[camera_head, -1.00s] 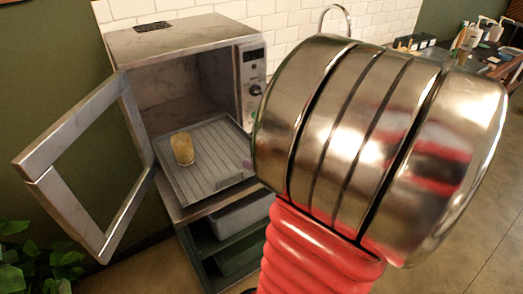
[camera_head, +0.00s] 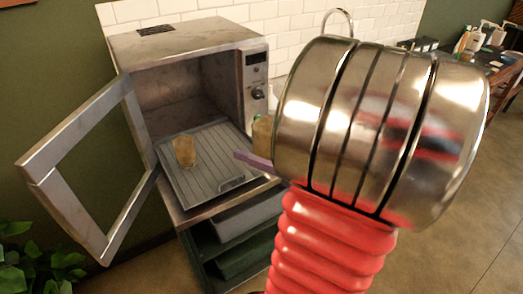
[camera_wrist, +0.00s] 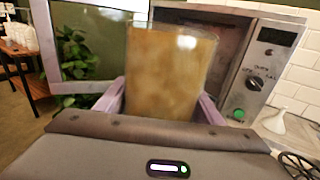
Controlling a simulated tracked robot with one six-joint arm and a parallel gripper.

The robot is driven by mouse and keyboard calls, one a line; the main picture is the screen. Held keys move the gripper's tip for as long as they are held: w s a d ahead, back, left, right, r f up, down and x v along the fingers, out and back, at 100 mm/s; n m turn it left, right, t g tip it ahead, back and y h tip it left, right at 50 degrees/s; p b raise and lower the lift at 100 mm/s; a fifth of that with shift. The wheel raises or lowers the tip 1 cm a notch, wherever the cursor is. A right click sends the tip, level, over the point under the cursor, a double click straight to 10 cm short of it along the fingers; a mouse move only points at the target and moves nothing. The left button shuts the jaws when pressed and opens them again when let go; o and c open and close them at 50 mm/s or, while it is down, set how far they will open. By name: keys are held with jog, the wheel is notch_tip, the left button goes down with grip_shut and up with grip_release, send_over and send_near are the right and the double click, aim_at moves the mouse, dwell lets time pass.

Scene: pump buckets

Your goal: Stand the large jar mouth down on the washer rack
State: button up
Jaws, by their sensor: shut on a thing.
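My gripper (camera_wrist: 162,108) is shut on the large jar (camera_wrist: 168,72), a cloudy amber jar between its two lilac fingers in the wrist view. In the head view the held jar (camera_head: 262,136) shows only in part, right of the rack's front, with my arm covering the rest. One finger of my gripper (camera_head: 256,161) shows below it. I cannot tell which end of the held jar is its mouth. The washer rack (camera_head: 212,180), a grey ribbed tray, sticks out of the open washer (camera_head: 190,42). A smaller-looking amber jar (camera_head: 184,151) stands on its left part.
The washer's door (camera_head: 75,210) hangs open to the left. The rack's middle and right look bare. A shelf unit (camera_head: 225,245) stands below. A white funnel (camera_wrist: 275,122) lies right of the washer in the wrist view.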

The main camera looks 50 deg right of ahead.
jog(key=shift+w+d+f, duration=0.4)
jog(key=shift+w+d, duration=0.85)
jog(key=shift+w, duration=3)
jog(key=shift+w+d+f, duration=0.4)
jog(key=shift+w+d, duration=0.85)
jog(key=shift+w, duration=3)
jog(key=shift+w+f, duration=0.1)
jog(key=shift+f, duration=3.7)
jog(key=shift+f, duration=0.1)
jog(key=o, duration=1.3)
notch_tip(320, 180, up, 10)
jog(key=shift+f, duration=0.1)
